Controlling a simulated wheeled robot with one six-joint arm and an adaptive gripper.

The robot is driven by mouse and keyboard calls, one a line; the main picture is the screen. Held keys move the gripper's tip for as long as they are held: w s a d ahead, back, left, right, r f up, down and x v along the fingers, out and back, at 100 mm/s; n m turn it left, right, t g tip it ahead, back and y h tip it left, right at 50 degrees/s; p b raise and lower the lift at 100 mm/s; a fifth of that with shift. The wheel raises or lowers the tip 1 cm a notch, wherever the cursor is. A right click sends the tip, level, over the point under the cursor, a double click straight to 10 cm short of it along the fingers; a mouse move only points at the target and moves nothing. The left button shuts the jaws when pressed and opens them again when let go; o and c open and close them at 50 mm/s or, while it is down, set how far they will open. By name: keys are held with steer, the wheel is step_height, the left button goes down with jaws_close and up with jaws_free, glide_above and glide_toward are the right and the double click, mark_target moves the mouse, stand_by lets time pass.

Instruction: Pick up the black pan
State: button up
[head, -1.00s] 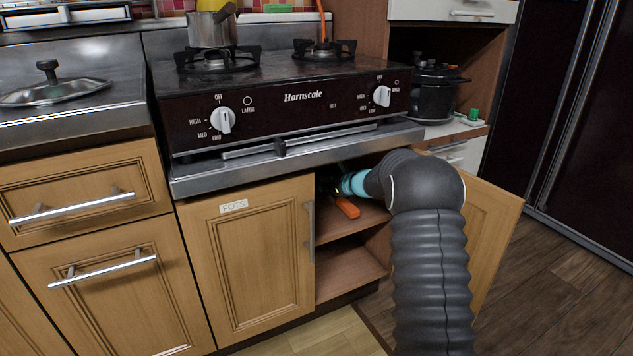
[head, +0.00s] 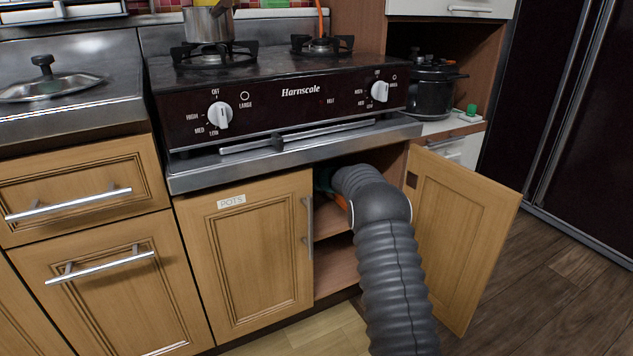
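My arm reaches into the open cupboard (head: 335,262) under the stove. My gripper is inside, hidden by the cupboard front and my own arm, so its fingers do not show. A sliver of an orange item (head: 342,202), perhaps a handle, shows beside my arm above the cupboard's inner shelf. I cannot tell whether it belongs to the black pan, and no black pan body is visible in the cupboard. A black lidded pot (head: 432,92) stands in the nook right of the stove, away from my arm.
The right cupboard door (head: 462,240) stands open, close to my arm. The stove's steel ledge (head: 300,150) overhangs the opening. A steel saucepan (head: 208,25) sits on the left burner. The floor at right is clear.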

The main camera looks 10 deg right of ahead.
steer(key=shift+w+a+f, duration=0.1)
steer(key=shift+w+a, duration=0.05)
jaws_close()
steer(key=shift+r, duration=0.2)
